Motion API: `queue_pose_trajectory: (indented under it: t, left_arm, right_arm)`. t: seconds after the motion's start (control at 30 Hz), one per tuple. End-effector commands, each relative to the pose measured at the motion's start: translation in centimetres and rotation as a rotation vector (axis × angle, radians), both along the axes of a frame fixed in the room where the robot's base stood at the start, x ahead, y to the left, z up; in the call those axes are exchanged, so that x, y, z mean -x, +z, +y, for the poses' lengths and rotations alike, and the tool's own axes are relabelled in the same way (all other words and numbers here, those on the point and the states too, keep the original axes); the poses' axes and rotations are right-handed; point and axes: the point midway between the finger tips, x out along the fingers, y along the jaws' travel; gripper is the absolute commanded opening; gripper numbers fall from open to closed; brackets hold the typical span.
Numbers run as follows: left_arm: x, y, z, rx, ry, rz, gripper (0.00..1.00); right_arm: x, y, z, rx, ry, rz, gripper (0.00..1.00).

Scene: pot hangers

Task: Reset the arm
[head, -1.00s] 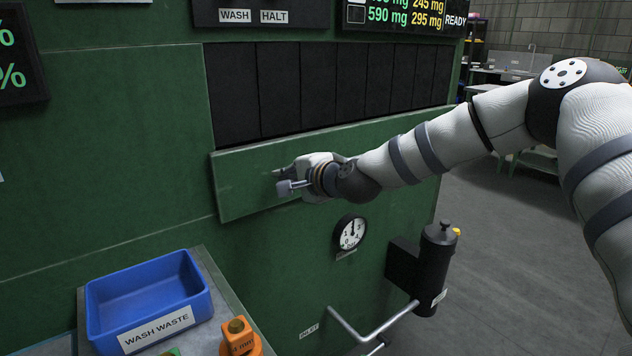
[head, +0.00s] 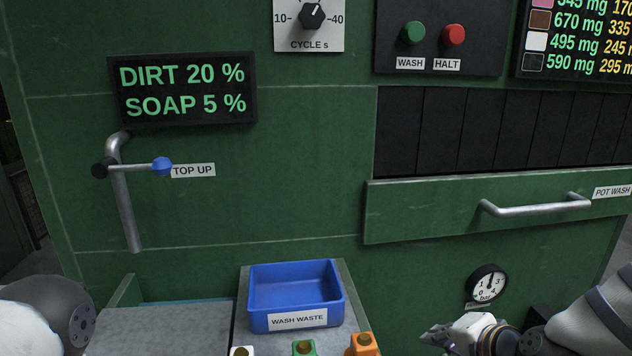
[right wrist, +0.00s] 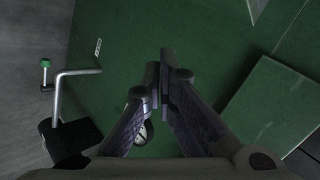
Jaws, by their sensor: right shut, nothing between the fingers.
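My right gripper (head: 432,338) is low at the bottom right of the head view, in front of the green machine's panel and below the bar handle (head: 535,206). In the right wrist view its two fingers (right wrist: 164,65) meet with nothing between them. It holds nothing and is apart from the handle. Part of my left arm shows at the bottom left corner of the head view; its gripper is out of view.
A blue WASH WASTE tray (head: 260,318) sits on a grey ledge. Several coloured blocks, one orange (head: 361,345), stand before it. A TOP UP lever (head: 134,167) sticks out at left. A dial gauge (head: 488,283) is beside my right gripper; a bent pipe (right wrist: 62,88) shows in the wrist view.

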Motion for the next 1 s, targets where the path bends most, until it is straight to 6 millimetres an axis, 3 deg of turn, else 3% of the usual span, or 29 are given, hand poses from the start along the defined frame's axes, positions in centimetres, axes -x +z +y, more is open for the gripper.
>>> queue_pose_trajectory:
  t: [0.03,0.1,0.17,0.2,0.3,0.4,0.5,0.63,1.0]
  left_arm:
    - [0.0,0.0,0.0,0.000,0.000,0.000,0.59]
    - [0.0,0.0,0.0,0.000,0.000,0.000,0.59]
    - [0.0,0.0,0.0,0.000,0.000,0.000,0.59]
    - [0.0,0.0,0.0,0.000,0.000,0.000,0.59]
    - [0.0,0.0,0.0,0.000,0.000,0.000,0.59]
    - [0.0,0.0,0.0,0.000,0.000,-0.001,0.59]
    - [0.0,0.0,0.0,0.000,0.000,-0.001,0.59]
    - [0.0,0.0,0.0,0.000,0.000,-0.001,0.59]
    - [0.0,0.0,0.0,0.000,0.000,-0.001,0.59]
  right_arm:
    - [3.3,-3.8,1.2,0.069,0.081,0.097,0.00]
    - [8.5,-8.4,2.3,0.165,0.207,0.227,0.00]
    - [13.5,-11.7,2.9,0.240,0.327,0.338,0.00]
    - [17.0,-13.6,3.1,0.287,0.410,0.412,0.00]
    - [25.8,-16.7,3.2,0.381,0.624,0.584,0.00]
    - [33.1,-17.9,2.6,0.443,0.814,0.719,0.00]
    - [37.6,-18.0,2.0,0.475,0.945,0.799,0.00]
    - [39.8,-17.8,1.7,0.487,1.012,0.837,0.00]
    - [39.7,-17.8,1.7,0.486,1.008,0.836,0.00]
